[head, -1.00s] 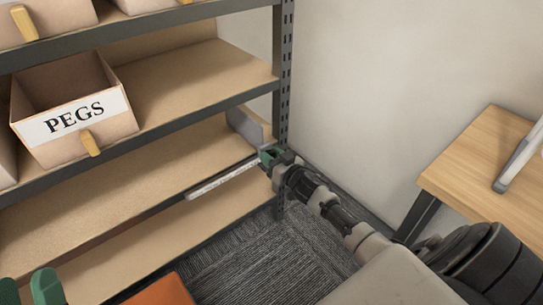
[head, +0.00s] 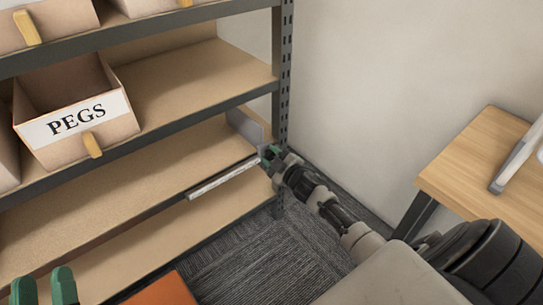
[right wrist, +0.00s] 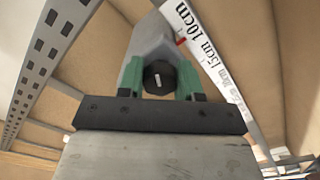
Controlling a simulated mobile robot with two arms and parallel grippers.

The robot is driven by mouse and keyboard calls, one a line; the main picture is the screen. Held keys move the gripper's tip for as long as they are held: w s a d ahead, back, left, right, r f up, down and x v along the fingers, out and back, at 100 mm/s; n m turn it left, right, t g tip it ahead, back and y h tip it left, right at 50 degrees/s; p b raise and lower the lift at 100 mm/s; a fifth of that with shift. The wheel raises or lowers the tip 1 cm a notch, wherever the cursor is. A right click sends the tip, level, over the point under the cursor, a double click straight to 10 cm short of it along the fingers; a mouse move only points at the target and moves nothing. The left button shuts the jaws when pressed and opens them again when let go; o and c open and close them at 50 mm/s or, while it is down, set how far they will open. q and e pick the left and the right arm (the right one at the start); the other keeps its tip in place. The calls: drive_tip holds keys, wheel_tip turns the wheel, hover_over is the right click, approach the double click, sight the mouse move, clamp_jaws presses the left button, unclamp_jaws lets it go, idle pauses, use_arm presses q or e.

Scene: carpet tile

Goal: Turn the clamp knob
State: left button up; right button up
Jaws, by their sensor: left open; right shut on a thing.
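The clamp knob (right wrist: 159,78) is black and round with a short white mark that stands nearly upright in the right wrist view. The green fingers of my right gripper (right wrist: 162,84) are shut on it from both sides. In the head view my right gripper (head: 270,158) is at the shelf's front edge near the post, and the knob is hidden there. Behind the knob is a grey divider plate (right wrist: 148,38), also in the head view (head: 244,126). A small red pointer (right wrist: 181,42) lies beside the scale. My left gripper (head: 43,288) is open and empty at the bottom left.
A white scale strip (head: 222,179), marked 10cm and 15cm in the wrist view, runs along the shelf edge. A box labelled PEGS (head: 80,122) stands on the shelf above. A slotted metal post (head: 284,70) is close to my right gripper. A wooden table (head: 475,165) is at right.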

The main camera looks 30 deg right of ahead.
drive_tip(key=shift+n, duration=0.9)
drive_tip(key=n, duration=0.2)
drive_tip(key=shift+n+b, duration=0.35)
drive_tip(key=shift+n, duration=0.05)
use_arm(q)
drive_tip(key=shift+s+r+t+h+b, duration=0.25)
drive_tip(key=shift+s+r+t+h, duration=0.15)
drive_tip(key=shift+s+r+t, duration=0.45)
drive_tip(key=shift+s+r+t+h+b, duration=0.2)
drive_tip(key=shift+s+r+t+h, duration=0.3)
drive_tip(key=shift+r+t, duration=0.55)
use_arm(e)
drive_tip(key=shift+n, duration=2.2)
use_arm(q)
drive_tip(key=shift+s+f, duration=0.1)
drive_tip(key=shift+s, duration=0.05)
use_arm(e)
drive_tip(key=o, duration=0.9)
drive_tip(key=shift+s, duration=0.1)
